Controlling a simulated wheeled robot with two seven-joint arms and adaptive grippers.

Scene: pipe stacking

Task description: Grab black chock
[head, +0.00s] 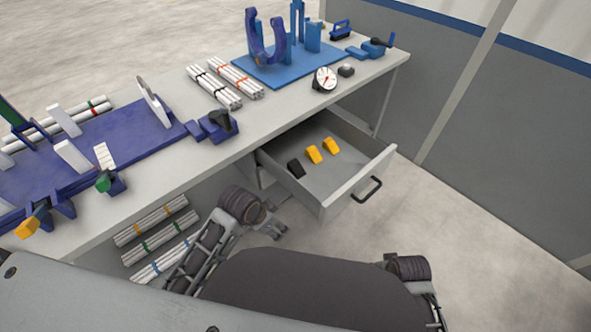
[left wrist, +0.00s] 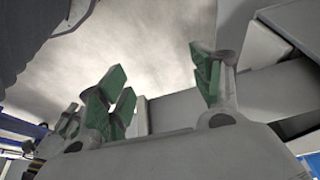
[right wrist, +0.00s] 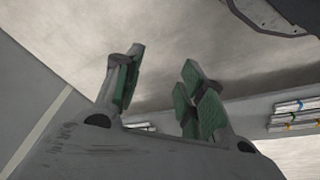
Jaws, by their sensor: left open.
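The black chock (head: 296,169) lies in the open drawer (head: 330,196), near its left side, with two yellow chocks (head: 314,154) in a row to its right. My left gripper (head: 277,229) is below and left of the drawer in the head view, outside it and apart from the black chock. Its green-padded fingers stand apart with nothing between them in the left wrist view (left wrist: 160,88). My right gripper (right wrist: 158,95) shows in the right wrist view with its green-padded fingers apart and empty. No chock shows in either wrist view.
The grey workbench (head: 255,130) carries a purple fixture (head: 130,135), a blue fixture (head: 275,65), white pipe bundles (head: 235,78) and a dial gauge (head: 325,78). More pipe bundles (head: 155,240) are stored below. The drawer's black handle (head: 367,190) sticks out. The floor right of it is clear.

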